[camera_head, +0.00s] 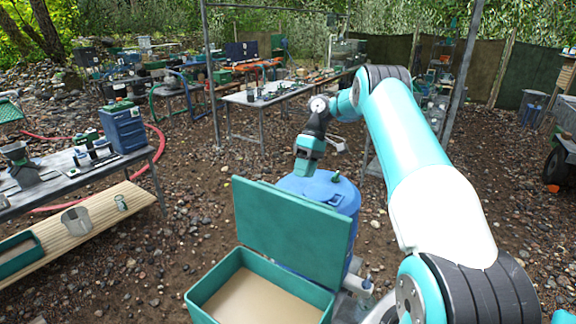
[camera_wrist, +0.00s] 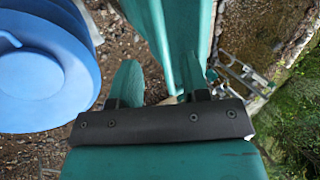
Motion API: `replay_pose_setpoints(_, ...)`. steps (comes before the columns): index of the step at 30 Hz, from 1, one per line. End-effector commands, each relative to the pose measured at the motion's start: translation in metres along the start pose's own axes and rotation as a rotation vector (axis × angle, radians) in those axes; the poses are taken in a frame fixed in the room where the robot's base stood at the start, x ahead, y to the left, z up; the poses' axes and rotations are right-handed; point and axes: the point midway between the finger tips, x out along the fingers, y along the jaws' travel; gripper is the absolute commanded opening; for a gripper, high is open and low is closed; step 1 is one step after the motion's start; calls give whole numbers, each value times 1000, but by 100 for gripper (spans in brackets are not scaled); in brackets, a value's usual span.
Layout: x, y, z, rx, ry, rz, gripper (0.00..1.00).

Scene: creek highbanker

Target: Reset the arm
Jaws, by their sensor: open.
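My arm reaches forward from the right side of the head view and bends down at its far end. The blue barrel's round lid (camera_wrist: 40,70) is left of the fingers there. A teal panel (camera_wrist: 178,35) lies beyond the fingers; I cannot tell whether they touch it.
A teal tub (camera_head: 200,300) of murky water sits below the lid. A metal frame post (camera_head: 463,75) rises behind my arm. Pebbly ground lies between.

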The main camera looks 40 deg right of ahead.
Motion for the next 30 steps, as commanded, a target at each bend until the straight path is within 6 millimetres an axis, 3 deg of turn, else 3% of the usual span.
replay_pose_setpoints(8,0,-1,-1,-2,0,1,42)
replay_pose_setpoints(11,6,-21,-13,-17,2,4,42)
replay_pose_setpoints(14,18,-66,-31,-43,4,11,42)
replay_pose_setpoints(16,33,-110,-40,-65,8,19,42)
replay_pose_setpoints(20,67,-195,-38,-110,19,39,42)
replay_pose_setpoints(24,115,-273,-4,-164,32,68,42)
replay_pose_setpoints(27,153,-314,35,-207,44,94,42)
replay_pose_setpoints(30,190,-340,81,-252,57,119,42)
